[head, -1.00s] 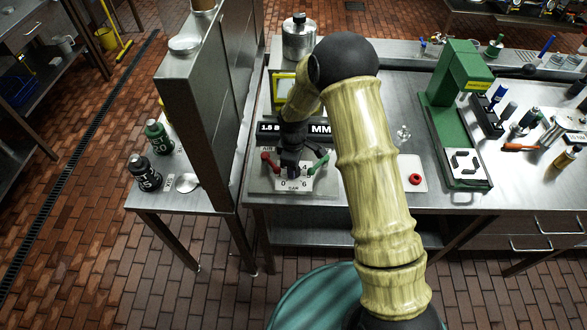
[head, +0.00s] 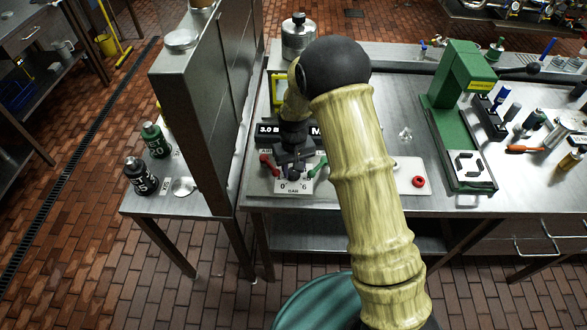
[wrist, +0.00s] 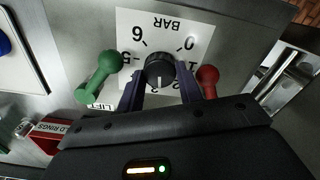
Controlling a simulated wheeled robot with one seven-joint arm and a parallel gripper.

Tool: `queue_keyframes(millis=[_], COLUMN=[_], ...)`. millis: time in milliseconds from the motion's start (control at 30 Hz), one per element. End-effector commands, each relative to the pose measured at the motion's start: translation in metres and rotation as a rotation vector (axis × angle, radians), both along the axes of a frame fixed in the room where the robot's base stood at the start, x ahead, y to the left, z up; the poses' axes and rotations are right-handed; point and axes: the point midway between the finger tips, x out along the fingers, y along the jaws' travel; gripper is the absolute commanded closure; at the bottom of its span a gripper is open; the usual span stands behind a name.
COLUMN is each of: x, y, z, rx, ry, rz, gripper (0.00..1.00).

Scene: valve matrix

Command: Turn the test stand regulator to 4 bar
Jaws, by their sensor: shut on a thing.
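The regulator is a black round knob (wrist: 160,68) on a white BAR scale card (wrist: 188,28), which looks upside down in the wrist view. Numbers 0, 5 and 6 are legible; others are hidden by my gripper. My gripper (wrist: 160,88) is shut on the knob, one dark finger on each side. In the head view the knob (head: 293,174) is partly covered by my wrist. The display (head: 270,130) behind reads "3.0 B", its right part hidden by my arm.
A green lever (wrist: 101,75) and a red lever (wrist: 208,80) flank the knob closely. A tall steel cabinet (head: 200,110) stands left of the panel. A white plate with a red ring (head: 418,181) and a green press (head: 455,90) stand to the right.

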Motion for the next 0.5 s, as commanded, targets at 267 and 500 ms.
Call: queue_keyframes(millis=[267,500], x=[0.0022,0.0024], y=[0.0001,-0.0007], z=[0.0016,0.0022], rx=[0.002,0.002], ry=[-0.007,-0.008], rz=[-0.261,-0.489], gripper=[0.87,0.87])
